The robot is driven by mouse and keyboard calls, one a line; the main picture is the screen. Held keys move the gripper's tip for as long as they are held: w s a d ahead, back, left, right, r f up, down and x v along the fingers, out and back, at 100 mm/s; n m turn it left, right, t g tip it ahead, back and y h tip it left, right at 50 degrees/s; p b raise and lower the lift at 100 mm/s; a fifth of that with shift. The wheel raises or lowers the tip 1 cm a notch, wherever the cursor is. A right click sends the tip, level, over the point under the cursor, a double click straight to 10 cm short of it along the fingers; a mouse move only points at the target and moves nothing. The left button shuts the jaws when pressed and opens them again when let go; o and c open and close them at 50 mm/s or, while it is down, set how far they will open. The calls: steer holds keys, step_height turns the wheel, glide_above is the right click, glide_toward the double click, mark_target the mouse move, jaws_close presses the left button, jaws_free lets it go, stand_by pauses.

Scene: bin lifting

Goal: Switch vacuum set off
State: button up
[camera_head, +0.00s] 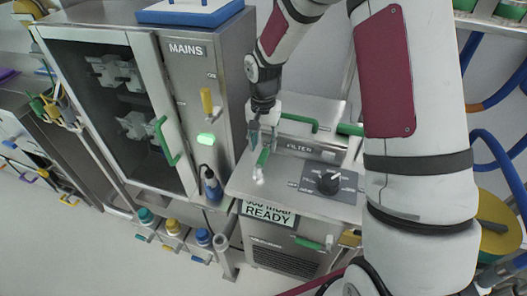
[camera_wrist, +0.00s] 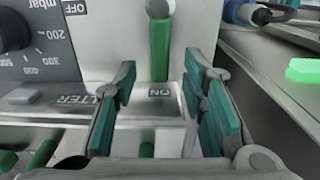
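In the wrist view the green lever (camera_wrist: 160,50) stands beside an "ON" label. My gripper (camera_head: 263,138) points down at the lever. In the wrist view my gripper's teal fingers (camera_wrist: 159,75) are apart, with the lever between or just beyond their tips and gaps on both sides.
A blue-handled item (camera_head: 212,187) hangs beside the vacuum set. A "FILTER" panel (camera_head: 300,148) with green handles lies behind the dial.

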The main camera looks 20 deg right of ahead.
mark_target(263, 154)
steer(key=shift+f, duration=2.15)
jaws_close()
